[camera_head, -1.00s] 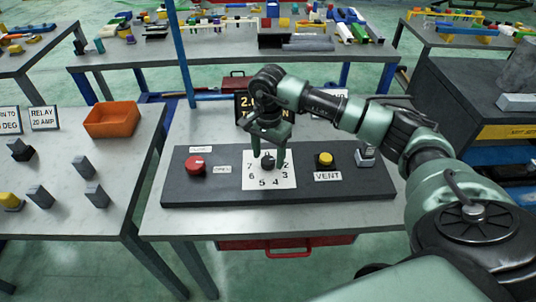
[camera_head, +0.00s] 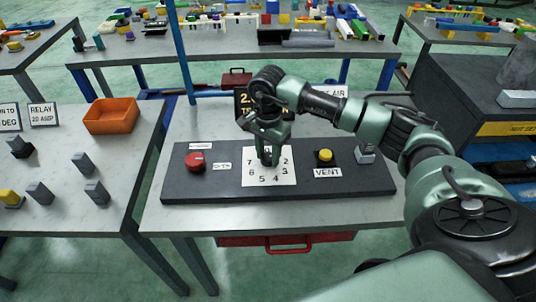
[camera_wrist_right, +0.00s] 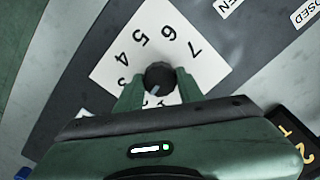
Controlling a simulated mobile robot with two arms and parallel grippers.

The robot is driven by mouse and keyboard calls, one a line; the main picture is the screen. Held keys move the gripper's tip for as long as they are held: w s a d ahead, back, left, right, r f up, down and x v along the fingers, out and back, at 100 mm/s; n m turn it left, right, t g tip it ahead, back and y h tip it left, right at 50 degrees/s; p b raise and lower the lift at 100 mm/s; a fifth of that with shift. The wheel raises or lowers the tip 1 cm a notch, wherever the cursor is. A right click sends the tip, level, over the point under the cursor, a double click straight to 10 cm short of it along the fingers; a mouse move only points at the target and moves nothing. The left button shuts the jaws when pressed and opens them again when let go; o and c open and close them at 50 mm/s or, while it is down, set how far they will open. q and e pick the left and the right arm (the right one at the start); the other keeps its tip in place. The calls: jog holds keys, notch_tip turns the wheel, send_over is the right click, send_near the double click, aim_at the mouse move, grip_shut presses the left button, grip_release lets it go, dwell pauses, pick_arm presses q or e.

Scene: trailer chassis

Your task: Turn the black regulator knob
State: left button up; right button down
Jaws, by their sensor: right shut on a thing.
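The black regulator knob (camera_wrist_right: 159,77) sits in the middle of a white dial card (camera_head: 256,177) with printed numbers, on a dark panel. In the right wrist view the knob is between the two fingers of my right gripper (camera_wrist_right: 158,90), which is shut on it. A lighter pointer mark on the knob shows near the low numbers of the card. In the head view my right gripper (camera_head: 268,155) points down over the card and mostly hides the knob. My left gripper is not in view.
The panel (camera_head: 225,188) also carries a red knob (camera_head: 195,161) to the left, a yellow button (camera_head: 325,156) with a VENT label, and a grey switch (camera_head: 364,154) to the right. An orange bin (camera_head: 111,116) stands on the left table.

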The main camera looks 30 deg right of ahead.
jog(key=m+b, duration=0.1)
jog(key=m, duration=0.1)
jog(key=shift+f+m+b, duration=0.1)
jog(key=shift+m+b, duration=0.25)
jog(key=shift+m, duration=0.05)
jog(key=m+b, duration=0.1)
jog(key=m, duration=0.2)
jog(key=shift+m+b, duration=0.3)
jog(key=m+b, duration=0.1)
jog(key=m, duration=0.2)
jog(key=shift+m, duration=0.4)
jog(key=m+b, duration=0.1)
jog(key=m, duration=0.3)
jog(key=m+b, duration=0.1)
jog(key=m, duration=0.7)
jog(key=shift+r+m, duration=0.2)
jog(key=shift+m, duration=0.1)
jog(key=m, duration=0.4)
jog(key=shift+m, duration=2.1)
jog(key=shift+w, duration=0.1)
